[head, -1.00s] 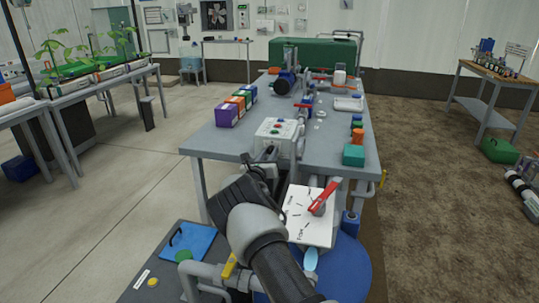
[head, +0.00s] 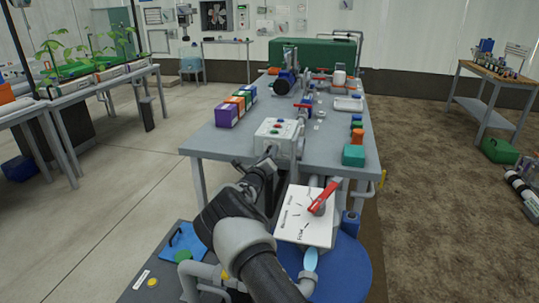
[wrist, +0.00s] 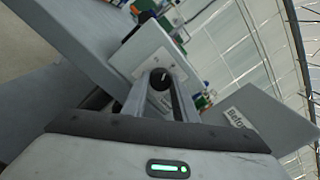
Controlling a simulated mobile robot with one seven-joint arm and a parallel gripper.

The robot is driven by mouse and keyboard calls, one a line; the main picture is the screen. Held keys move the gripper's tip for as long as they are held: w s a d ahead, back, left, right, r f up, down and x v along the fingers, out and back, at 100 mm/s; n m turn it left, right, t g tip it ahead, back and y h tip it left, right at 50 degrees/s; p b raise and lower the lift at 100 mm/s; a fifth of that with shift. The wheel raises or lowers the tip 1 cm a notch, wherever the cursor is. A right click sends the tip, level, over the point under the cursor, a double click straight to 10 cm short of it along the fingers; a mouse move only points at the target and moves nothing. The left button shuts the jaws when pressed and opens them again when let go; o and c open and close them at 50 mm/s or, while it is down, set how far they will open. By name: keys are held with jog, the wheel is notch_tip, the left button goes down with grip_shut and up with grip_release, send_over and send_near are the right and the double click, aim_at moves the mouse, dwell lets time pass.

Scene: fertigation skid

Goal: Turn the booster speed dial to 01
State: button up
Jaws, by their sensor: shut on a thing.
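The booster speed dial is a round black knob (wrist: 160,77) with a white pointer mark, on the front face of a pale control box (wrist: 143,52). In the wrist view my gripper (wrist: 160,88) has one finger on each side of the knob and is shut on it. The scale numbers around the knob cannot be read.
A white sign plate (head: 304,218) and a red lever (head: 323,195) are close to the right of my arm. A blue drum (head: 345,275) stands below them. Colored boxes (head: 228,114) and a teal block (head: 354,155) sit on the bench (head: 215,145). Open floor lies left.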

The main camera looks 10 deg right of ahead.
jog(key=n, duration=0.6)
jog(key=shift+n, duration=0.4)
dwell(0.3)
jog(key=o, duration=1.1)
jog(key=shift+s+p, duration=0.15)
jog(key=shift+p, duration=0.2)
jog(key=p+v, duration=0.3)
jog(key=v, duration=0.8)
jog(key=shift+s+f, duration=0.15)
jog(key=shift+s, duration=0.25)
jog(key=shift+a, duration=0.1)
